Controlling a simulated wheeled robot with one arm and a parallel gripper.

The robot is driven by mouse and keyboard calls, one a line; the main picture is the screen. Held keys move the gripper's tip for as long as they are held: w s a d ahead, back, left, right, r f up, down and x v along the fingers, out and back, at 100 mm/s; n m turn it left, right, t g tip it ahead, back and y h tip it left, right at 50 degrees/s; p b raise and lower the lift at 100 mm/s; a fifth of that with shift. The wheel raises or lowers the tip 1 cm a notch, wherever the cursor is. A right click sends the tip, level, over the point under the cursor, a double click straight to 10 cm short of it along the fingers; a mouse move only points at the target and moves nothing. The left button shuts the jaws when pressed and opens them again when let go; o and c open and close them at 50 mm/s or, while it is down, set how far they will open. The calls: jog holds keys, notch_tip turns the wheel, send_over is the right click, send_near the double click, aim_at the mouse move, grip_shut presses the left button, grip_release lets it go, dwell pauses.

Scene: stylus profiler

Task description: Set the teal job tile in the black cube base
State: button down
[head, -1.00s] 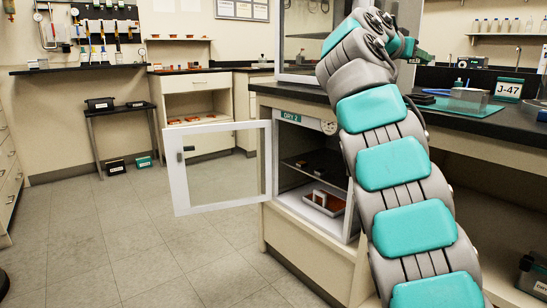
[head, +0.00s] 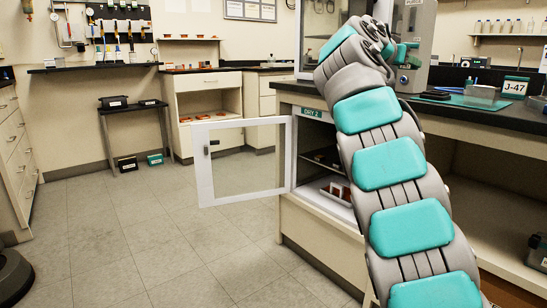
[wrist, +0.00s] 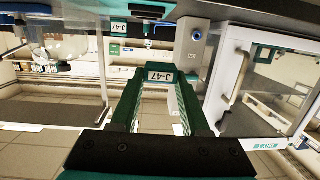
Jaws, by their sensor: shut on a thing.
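In the wrist view, my gripper (wrist: 160,88) is shut on a teal tile (wrist: 160,68) with a white J-47 label. The tile sits between the fingertips, clear of any surface. In the head view, my gripper (head: 404,52) is raised above the dark bench, in front of the grey instrument, mostly behind my own arm. I cannot pick out the black cube base with certainty in either view.
The dark bench (head: 465,117) holds a J-47 sign (head: 514,88), a teal mat (head: 455,99) and a clear box (head: 482,94). Below, the DRY 2 cabinet's door (head: 201,166) stands open into the aisle.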

jog(key=w+a+f+n+t+y+b, duration=0.1)
jog(key=w+a+f+n+t+y, duration=0.25)
jog(key=w+a+f, duration=0.75)
jog(key=a+f+n+t+y+b, duration=0.1)
jog(key=a+f+n+y+b, duration=0.25)
jog(key=f, duration=1.05)
jog(key=a+f+n+t+y, duration=0.15)
jog(key=a+f+y, duration=0.35)
jog(key=f, duration=0.8)
jog(key=s+d+f+n+b, duration=0.1)
jog(key=s+d+f, duration=0.1)
jog(key=s+f, duration=0.5)
notch_tip(320, 180, up, 13)
jog(key=w+p, duration=0.1)
jog(key=p, duration=1.2)
jog(key=s+f+m+g+h, duration=0.1)
jog(key=s+f+m+h, duration=0.2)
jog(key=s, duration=0.8)
jog(key=shift+h, duration=0.8)
